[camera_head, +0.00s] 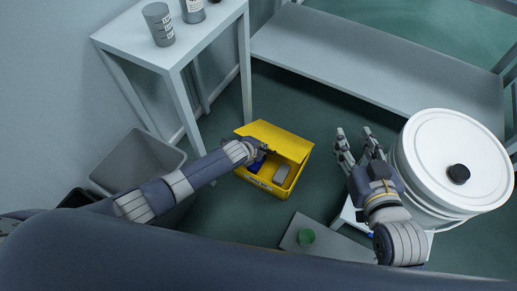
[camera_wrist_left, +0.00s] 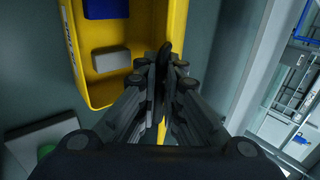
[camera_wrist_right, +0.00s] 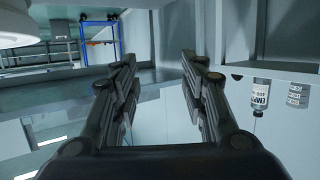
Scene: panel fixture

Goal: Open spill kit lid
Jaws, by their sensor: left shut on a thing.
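The yellow spill kit (camera_head: 262,181) stands on the floor in the middle of the head view. Its yellow lid (camera_head: 277,139) is raised and tilted, and the inside shows. A grey block (camera_head: 282,173) and a blue item (camera_head: 257,165) lie in it; they also show in the left wrist view as a grey block (camera_wrist_left: 111,59) and a blue block (camera_wrist_left: 106,8). My left gripper (camera_head: 262,150) is at the lid's edge, shut on a dark handle (camera_wrist_left: 163,70). My right gripper (camera_head: 356,139) is open and empty, right of the kit and apart from it.
A white drum (camera_head: 440,150) with a black knob stands at right. A grey bin (camera_head: 138,160) is at left, below a side table (camera_head: 150,50) with containers. A low grey bench (camera_head: 370,75) runs behind. A grey plate with a green cap (camera_head: 306,237) is in front.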

